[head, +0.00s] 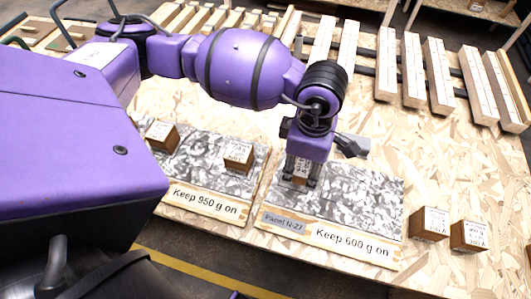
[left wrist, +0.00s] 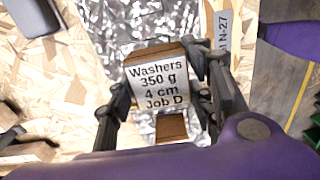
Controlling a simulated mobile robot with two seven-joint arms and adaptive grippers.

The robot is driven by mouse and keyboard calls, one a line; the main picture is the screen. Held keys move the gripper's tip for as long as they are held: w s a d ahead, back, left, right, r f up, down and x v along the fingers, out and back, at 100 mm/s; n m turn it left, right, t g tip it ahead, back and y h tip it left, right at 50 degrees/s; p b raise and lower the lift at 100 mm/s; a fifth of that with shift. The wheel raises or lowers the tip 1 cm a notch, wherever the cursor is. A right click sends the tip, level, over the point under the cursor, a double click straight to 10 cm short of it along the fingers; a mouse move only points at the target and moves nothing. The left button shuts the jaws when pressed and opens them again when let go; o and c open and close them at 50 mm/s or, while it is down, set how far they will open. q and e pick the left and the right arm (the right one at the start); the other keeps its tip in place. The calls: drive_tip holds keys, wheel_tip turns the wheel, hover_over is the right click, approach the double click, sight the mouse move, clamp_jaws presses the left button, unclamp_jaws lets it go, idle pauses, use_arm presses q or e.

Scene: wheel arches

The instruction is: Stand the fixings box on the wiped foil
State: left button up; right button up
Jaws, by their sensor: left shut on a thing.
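My left gripper (head: 301,180) is shut on a small brown box with a white label. In the left wrist view this box (left wrist: 158,80) reads "Washers 350 g 4 cm Job D" and sits between both fingers. It is over the left part of the right foil panel (head: 350,195), marked "Panel N-27" and "Keep 600 g on". I cannot tell whether its base touches the foil. A brown patch below it in the wrist view may be a reflection. A left foil panel (head: 205,160) reads "Keep 950 g on". My right gripper is not in view.
Two labelled boxes stand on the left panel, one at its left (head: 162,136) and one at its right (head: 239,157). Two more boxes (head: 429,224) (head: 468,235) stand on the chipboard right of the foil. A dark-and-grey tool (head: 351,146) lies behind the right panel. Slatted wood lines the back.

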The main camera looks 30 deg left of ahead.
sight(300, 163)
use_arm(q)
drive_tip(key=shift+w+a+f, duration=0.4)
drive_tip(key=shift+f, duration=0.25)
drive_tip(key=shift+w+a+f, duration=0.35)
drive_tip(key=shift+w+f, duration=0.05)
drive_tip(key=shift+f, duration=0.2)
drive_tip(key=shift+w+f, duration=0.1)
drive_tip(key=shift+f, duration=1.45)
drive_tip(key=shift+f, duration=0.15)
drive_tip(key=o, duration=1.4)
drive_tip(key=shift+o, duration=0.4)
wheel_tip(300, 163, up, 12)
drive_tip(key=shift+r, duration=0.15)
